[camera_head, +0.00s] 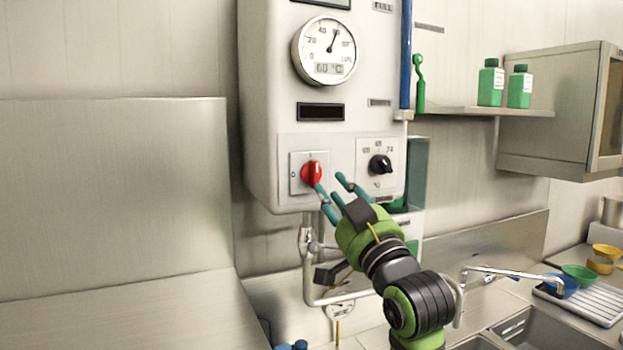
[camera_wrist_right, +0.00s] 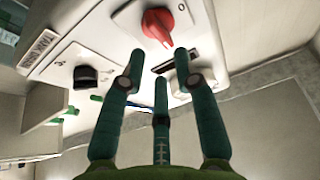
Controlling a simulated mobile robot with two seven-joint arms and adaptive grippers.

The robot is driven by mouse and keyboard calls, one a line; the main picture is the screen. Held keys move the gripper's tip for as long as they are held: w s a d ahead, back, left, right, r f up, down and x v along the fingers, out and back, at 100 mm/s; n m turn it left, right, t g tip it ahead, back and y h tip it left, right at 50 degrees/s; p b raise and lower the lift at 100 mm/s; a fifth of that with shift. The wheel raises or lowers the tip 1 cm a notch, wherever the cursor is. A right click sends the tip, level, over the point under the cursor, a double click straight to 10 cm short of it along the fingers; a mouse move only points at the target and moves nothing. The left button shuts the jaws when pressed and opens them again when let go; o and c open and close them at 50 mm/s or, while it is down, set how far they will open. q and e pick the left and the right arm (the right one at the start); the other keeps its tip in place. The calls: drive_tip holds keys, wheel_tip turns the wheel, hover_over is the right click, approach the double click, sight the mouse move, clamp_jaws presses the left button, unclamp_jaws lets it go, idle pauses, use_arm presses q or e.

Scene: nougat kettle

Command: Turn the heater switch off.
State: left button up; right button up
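The heater switch is a red rotary knob (camera_head: 311,173) on a square plate at the lower left of the white control box. It shows upright, in line with the upper mark, with a "0" mark to its left. In the right wrist view the red knob (camera_wrist_right: 158,25) is at the top, just past the fingertips. My right gripper (camera_head: 330,188) has its teal fingers spread, with one fingertip at the knob's lower right edge; I cannot tell if it touches. The fingers (camera_wrist_right: 155,68) also show apart and empty in the right wrist view. My left gripper is not in view.
A black dial (camera_head: 380,165) sits right of the switch. Above are a round gauge (camera_head: 325,50) and a dark display (camera_head: 321,112). A pipe with a valve (camera_head: 308,240) runs below the box. A shelf (camera_head: 480,111) with green bottles is at right.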

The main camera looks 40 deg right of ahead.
sight(319, 175)
drive_tip(key=p+x, duration=0.2)
drive_tip(key=x, duration=0.3)
drive_tip(key=shift+w+p, duration=0.2)
drive_tip(key=shift+p, duration=0.2)
drive_tip(key=shift+w+r, duration=0.1)
drive_tip(key=shift+w, duration=0.3)
drive_tip(key=shift+d, duration=0.15)
clamp_jaws()
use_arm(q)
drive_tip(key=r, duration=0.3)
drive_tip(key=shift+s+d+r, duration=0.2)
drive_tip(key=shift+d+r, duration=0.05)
